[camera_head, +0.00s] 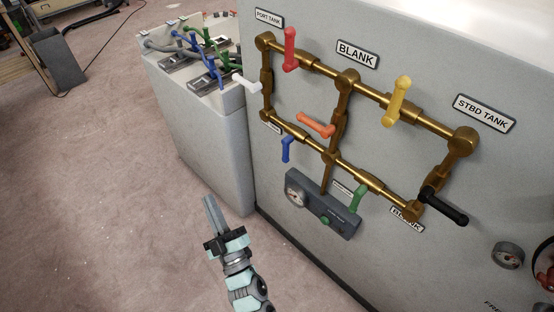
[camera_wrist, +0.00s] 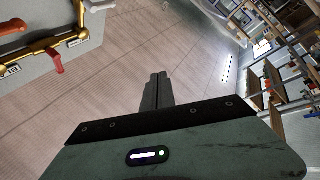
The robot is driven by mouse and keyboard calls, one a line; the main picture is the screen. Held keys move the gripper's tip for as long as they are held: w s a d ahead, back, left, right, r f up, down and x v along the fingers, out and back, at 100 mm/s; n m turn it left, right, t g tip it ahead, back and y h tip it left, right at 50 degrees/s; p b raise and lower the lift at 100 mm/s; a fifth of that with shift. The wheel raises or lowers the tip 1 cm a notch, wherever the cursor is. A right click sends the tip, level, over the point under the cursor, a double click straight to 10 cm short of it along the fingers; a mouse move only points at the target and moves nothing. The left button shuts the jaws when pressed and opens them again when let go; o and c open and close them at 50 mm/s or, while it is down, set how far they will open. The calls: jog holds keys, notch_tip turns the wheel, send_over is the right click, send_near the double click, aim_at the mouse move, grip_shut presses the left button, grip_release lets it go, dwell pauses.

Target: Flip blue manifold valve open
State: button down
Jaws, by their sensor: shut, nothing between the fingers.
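The blue valve handle (camera_head: 287,149) is on the lower brass pipe of the manifold (camera_head: 300,137), at its left part. It hangs down, across the pipe's run. My gripper (camera_head: 210,203) is left of and below the manifold, in front of the grey cabinet, apart from every handle. In the wrist view my gripper (camera_wrist: 158,80) is shut with its fingers together and nothing between them. The wrist view shows part of the brass pipe (camera_wrist: 41,45) and a red handle (camera_wrist: 55,60) at upper left; I do not make out the blue handle there.
Red (camera_head: 290,50), yellow (camera_head: 398,100), orange (camera_head: 316,125), white (camera_head: 246,83), green (camera_head: 358,198) and black (camera_head: 444,206) handles share the manifold. A grey gauge box (camera_head: 322,205) sits below. A cabinet with cables (camera_head: 205,130) stands left. Floor at the left is mostly clear.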

aim_at(287, 149)
jog(key=w+d+f+n+g+h+b, duration=0.2)
jog(key=w+f+g+h, duration=0.1)
jog(key=w+f+h, duration=0.65)
jog(key=w+d+r+m+h+b, duration=0.1)
jog(key=w+d+r+h, duration=0.2)
jog(key=d, duration=0.6)
jog(key=shift+w+d+g+h, duration=0.15)
jog(key=shift+w+g+h, duration=0.15)
jog(key=shift+w+h, duration=1)
jog(key=shift+s, duration=0.1)
jog(key=w+d+b, duration=0.2)
jog(key=w+d, duration=0.3)
jog(key=w, duration=0.2)
jog(key=shift+d, duration=0.4)
jog(key=shift+w+b, duration=0.1)
jog(key=shift+b, duration=0.2)
